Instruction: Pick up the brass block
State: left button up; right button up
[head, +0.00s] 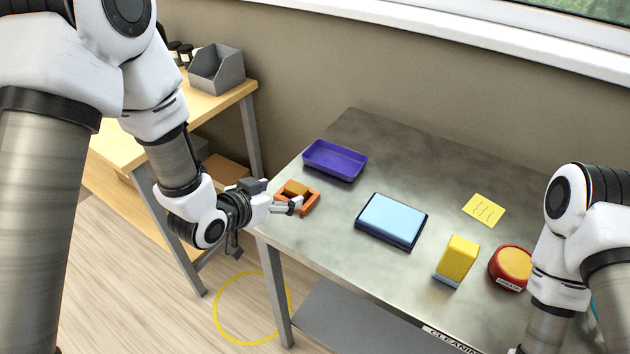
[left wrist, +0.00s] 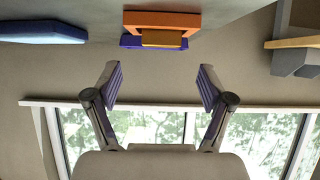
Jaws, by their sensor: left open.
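The brass block (head: 295,187) sits at an orange frame (head: 308,205) near the left end of the metal table. In the left wrist view, which is upside down, the brass block (left wrist: 163,38) shows against the orange frame (left wrist: 160,21). My left gripper (head: 297,205) is at the table's left edge, close beside the orange frame and partly covering it in the head view. Its fingers (left wrist: 160,85) are spread in the left wrist view, with nothing between them. My right arm comes in at the right edge; its gripper is out of the picture.
A purple tray (head: 335,161) lies behind the orange frame. A blue flat box (head: 391,219) lies to its right. Further right are a yellow note (head: 484,209), a yellow block (head: 459,257) and a red round container (head: 510,268). A wooden bench (head: 233,95) stands left.

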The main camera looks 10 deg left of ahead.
aim_at(296, 189)
pick_arm(q)
jog(key=shift+w+d+f, duration=0.1)
jog(key=shift+w+d, duration=0.15)
jog(key=shift+w, duration=0.45)
jog(key=shift+w+d+f+p, duration=0.1)
jog(key=shift+w+f+p, duration=0.25)
jog(key=shift+p, duration=0.35)
jog(key=x, duration=0.4)
jog(key=shift+s+f, duration=0.1)
jog(key=shift+f, duration=0.05)
jog(key=shift+w+f, duration=0.2)
jog(key=shift+w, duration=0.1)
jog(key=shift+s+r, duration=0.2)
jog(key=shift+s, duration=0.1)
jog(key=shift+c, duration=0.7)
jog(key=shift+s, duration=0.1)
jog(key=c, duration=0.5)
grip_shut()
pick_arm(e)
jog(key=shift+s+a+r, duration=0.1)
jog(key=shift+s+r, duration=0.1)
jog(key=shift+r, duration=0.4)
jog(key=shift+s+r, duration=0.2)
jog(key=shift+r, duration=0.35)
